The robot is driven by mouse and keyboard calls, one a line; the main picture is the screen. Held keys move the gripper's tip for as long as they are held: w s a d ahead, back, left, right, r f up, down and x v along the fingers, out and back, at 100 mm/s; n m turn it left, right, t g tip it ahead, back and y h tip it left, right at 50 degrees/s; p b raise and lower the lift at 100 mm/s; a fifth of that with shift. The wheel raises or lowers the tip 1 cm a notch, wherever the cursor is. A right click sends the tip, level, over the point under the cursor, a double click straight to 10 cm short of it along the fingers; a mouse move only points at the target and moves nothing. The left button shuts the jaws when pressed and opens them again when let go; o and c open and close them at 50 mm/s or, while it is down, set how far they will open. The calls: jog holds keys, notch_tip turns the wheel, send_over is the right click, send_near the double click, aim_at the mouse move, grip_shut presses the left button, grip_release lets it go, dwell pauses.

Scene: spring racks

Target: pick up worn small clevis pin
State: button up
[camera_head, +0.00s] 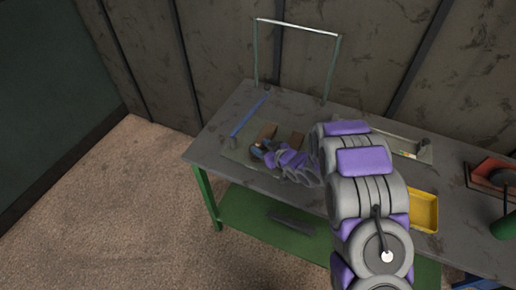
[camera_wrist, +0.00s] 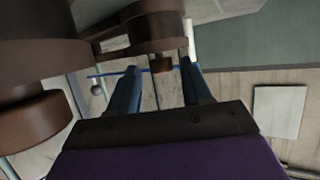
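My gripper (camera_head: 257,150) is low over the left part of the workbench, beside a flat brown piece. In the wrist view its two dark blue fingers (camera_wrist: 160,68) are apart. A brown, rusty-looking stepped round part (camera_wrist: 155,30) lies just beyond the fingertips. Its narrow stub (camera_wrist: 160,64) shows in the gap between them. I cannot tell whether the fingers touch it. It may be the worn small clevis pin, but the view does not make this certain. The gripper hides what lies under it in the head view.
Larger brown round parts (camera_wrist: 35,125) crowd the wrist view's left. The workbench (camera_head: 232,108) holds a blue-handled tool (camera_head: 250,115), brown pieces (camera_head: 297,140) and a yellow tray (camera_head: 424,212). A green-post frame (camera_head: 257,55) rises at the back. A green shelf (camera_head: 245,218) is below.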

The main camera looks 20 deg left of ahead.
jog(key=shift+a, duration=0.25)
jog(key=c, duration=0.6)
jog(key=shift+f, duration=0.1)
grip_shut()
jog(key=shift+d, duration=0.1)
notch_tip(320, 180, up, 10)
jog(key=p, duration=0.2)
